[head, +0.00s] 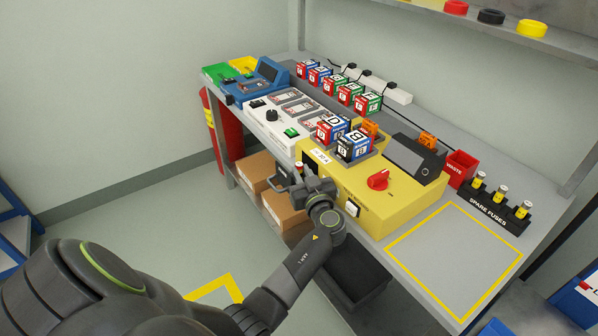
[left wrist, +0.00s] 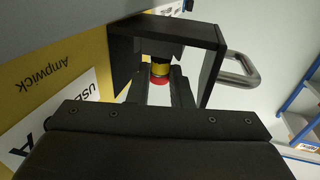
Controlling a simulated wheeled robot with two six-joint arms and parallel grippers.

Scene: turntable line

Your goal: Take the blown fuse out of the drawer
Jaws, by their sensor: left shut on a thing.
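The yellow Ampwick machine (head: 355,190) stands on the bench. Its small black drawer (left wrist: 207,60) is pulled open, with a metal handle (left wrist: 241,70) on its front. The blown fuse (left wrist: 160,72), with a yellow band and a red end, is at the drawer in the left wrist view. My left gripper (left wrist: 160,88) is shut on it, one finger on each side. In the head view my left gripper (head: 303,184) is at the machine's front left, and its wrist covers part of the drawer. My right gripper is not in view.
A spare fuses rack (head: 487,208) with several fuses and a red waste bin (head: 460,166) stand to the right. A yellow-outlined area (head: 455,258) of the bench is empty. Lettered blocks (head: 354,146) sit on the machine. A dark bin (head: 355,273) is below the bench front.

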